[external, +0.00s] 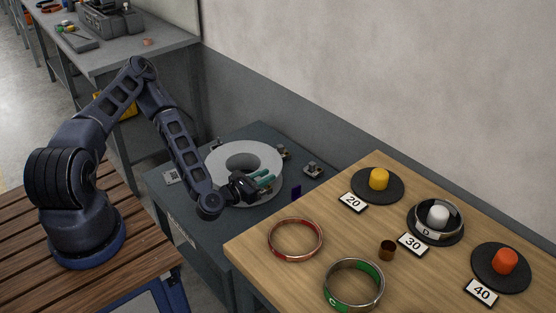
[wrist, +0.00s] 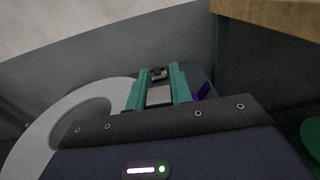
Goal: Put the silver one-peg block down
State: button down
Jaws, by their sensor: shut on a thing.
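My gripper (external: 264,183) reaches over the right side of a large pale grey ring (external: 219,163) on the grey bench. In the wrist view its two teal fingers (wrist: 158,88) are closed on a light grey piece (wrist: 160,96), which I take to be the silver one-peg block. Its peg cannot be made out, and in the external view the fingers hide it. I cannot tell whether it touches a surface below. The pale ring also shows at the left of the wrist view (wrist: 52,128).
Small metallic blocks stand around the ring, at right (external: 313,169), behind (external: 283,153) and left (external: 172,177). A small purple piece (external: 296,192) is right of my gripper. The wooden table (external: 270,250) at right holds coloured rings, pegged discs and number cards.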

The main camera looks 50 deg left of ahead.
jog(key=w+d+r+m+h, duration=0.2)
jog(key=w+d+r+h, duration=0.1)
jog(key=w+r, duration=0.35)
notch_tip(320, 180, up, 22)
jog(key=m+g+h, duration=1.5)
jog(key=m+g, duration=0.1)
jog(key=g, duration=0.2)
send_over(355, 240)
notch_tip(355, 240, down, 19)
jog(key=shift+r, duration=0.1)
jog(key=c, duration=1.3)
grip_release()
jog(key=shift+o, duration=0.2)
